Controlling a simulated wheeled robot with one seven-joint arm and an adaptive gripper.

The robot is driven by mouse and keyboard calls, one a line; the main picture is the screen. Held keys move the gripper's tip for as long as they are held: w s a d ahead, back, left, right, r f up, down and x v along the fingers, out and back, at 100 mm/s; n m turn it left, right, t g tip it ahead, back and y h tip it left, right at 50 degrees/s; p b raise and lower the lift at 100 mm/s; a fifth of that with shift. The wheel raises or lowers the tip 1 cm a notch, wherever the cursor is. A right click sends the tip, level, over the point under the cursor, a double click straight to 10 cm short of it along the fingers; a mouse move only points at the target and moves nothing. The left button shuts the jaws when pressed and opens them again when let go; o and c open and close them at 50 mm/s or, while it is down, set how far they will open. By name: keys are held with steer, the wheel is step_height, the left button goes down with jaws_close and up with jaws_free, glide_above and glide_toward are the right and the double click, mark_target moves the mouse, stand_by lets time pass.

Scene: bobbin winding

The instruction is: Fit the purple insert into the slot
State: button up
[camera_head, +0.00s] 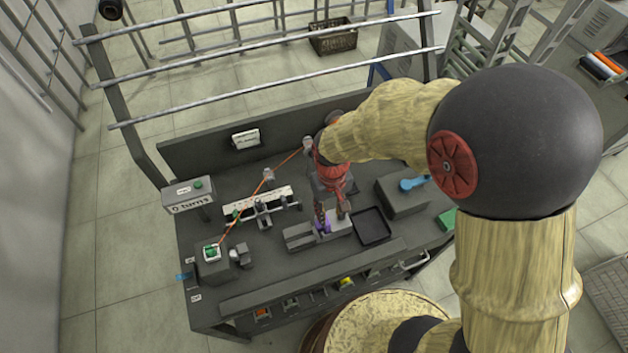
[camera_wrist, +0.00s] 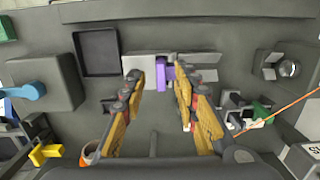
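The purple insert (camera_wrist: 163,72) shows in the wrist view between a light grey block (camera_wrist: 138,66) and a darker grey piece of the fixture. A small purple part of it (camera_head: 322,224) also shows in the head view, at the low grey fixture (camera_head: 299,237) on the bench. My gripper (camera_wrist: 157,74) is open, its two fingers apart on either side of the insert in the picture. I cannot see contact with the insert. In the head view my gripper (camera_head: 332,212) points down over the fixture. The slot is not clearly visible, and I cannot tell how the insert sits in it.
A black tray (camera_head: 372,226) lies right of the fixture, with a dark block bearing a blue handle (camera_head: 411,184) beyond it. An orange thread (camera_head: 240,217) runs across the bench's left half. A rail with small coloured parts lines the front edge.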

steer(key=shift+w+a+r+t, duration=0.15)
steer(key=shift+w+a, duration=0.05)
steer(key=shift+w, duration=0.35)
steer(key=shift+w+a+r+t, duration=0.15)
steer(key=shift+w, duration=0.4)
steer(key=shift+w+f, duration=0.1)
steer(key=shift+f+b, duration=3.1)
steer(key=shift+f, duration=1.3)
steer(key=shift+c, duration=1)
jaws_close()
